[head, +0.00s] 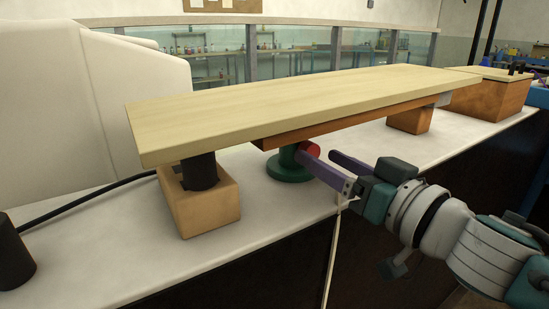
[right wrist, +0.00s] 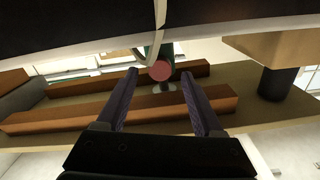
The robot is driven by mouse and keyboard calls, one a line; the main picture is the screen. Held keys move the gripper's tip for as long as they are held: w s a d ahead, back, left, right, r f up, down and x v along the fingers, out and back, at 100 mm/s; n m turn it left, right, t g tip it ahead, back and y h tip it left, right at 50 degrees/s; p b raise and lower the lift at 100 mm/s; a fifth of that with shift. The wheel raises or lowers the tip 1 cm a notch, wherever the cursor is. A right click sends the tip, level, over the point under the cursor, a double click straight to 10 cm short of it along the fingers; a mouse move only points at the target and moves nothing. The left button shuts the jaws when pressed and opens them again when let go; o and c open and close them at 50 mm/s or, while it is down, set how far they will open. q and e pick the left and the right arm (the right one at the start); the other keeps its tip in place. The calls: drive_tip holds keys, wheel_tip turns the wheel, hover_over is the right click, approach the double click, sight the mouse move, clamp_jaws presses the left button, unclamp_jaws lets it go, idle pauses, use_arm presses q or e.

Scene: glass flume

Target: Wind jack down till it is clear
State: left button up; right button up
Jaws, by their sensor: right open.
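A green jack (head: 288,168) with a round base stands on the white bench under a long pale plank (head: 290,100). Its round red knob (head: 310,149) faces my right gripper. The jack's top is hidden by a brown beam under the plank in the head view. My right gripper (head: 316,157) is open, with purple fingers reaching in from the right at the knob. In the right wrist view, which looks upside down, the red knob (right wrist: 160,71) shows between the two fingertips. A small grey pad (right wrist: 168,87) shows by the plank's underside; I cannot tell whether it touches. My left gripper is out of view.
A wooden block (head: 203,212) with a black cylinder (head: 204,170) stands under the plank's left end. Another block (head: 410,119) is under the right part. The bench front is mostly clear.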

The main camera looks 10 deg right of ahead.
drive_tip(key=shift+x, duration=0.9)
drive_tip(key=shift+c, duration=0.3)
clamp_jaws()
